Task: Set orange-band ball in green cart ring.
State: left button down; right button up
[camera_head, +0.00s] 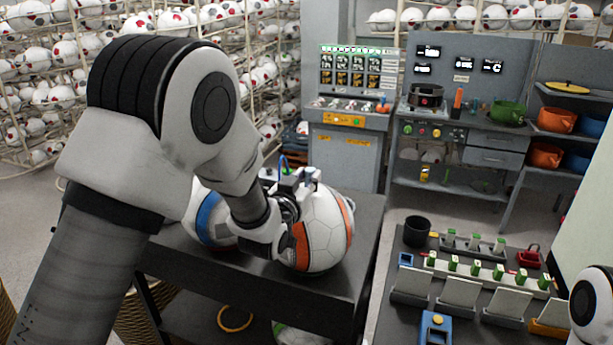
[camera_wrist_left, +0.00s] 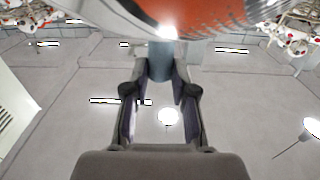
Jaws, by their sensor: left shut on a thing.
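The orange-band ball (camera_head: 325,236), white with an orange band, is at the dark cart (camera_head: 364,240); I cannot tell whether it rests on the top or hangs just above. My left gripper (camera_head: 289,212) is at the ball's left side, shut on it. In the left wrist view, the ball (camera_wrist_left: 215,17) fills the top edge, and the gripper (camera_wrist_left: 162,65) has a blue-grey piece between its fingers. The contact is partly hidden. I cannot make out a green ring on the cart's top; the ball and my arm cover much of it. My right gripper is out of view.
A blue-band ball (camera_head: 210,218) sits just left of the orange-band ball, partly behind my arm. A yellow ring (camera_head: 235,319) shows on the lower shelf. A dark table (camera_head: 383,331) with a black cup (camera_head: 416,232) and several fixtures stands to the right, across a narrow gap.

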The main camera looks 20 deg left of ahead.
pick_arm(q)
jog(key=shift+f+b, duration=0.2)
jog(key=shift+b, duration=0.15)
jog(key=c, duration=0.9)
grip_release()
jog(key=shift+c, duration=0.2)
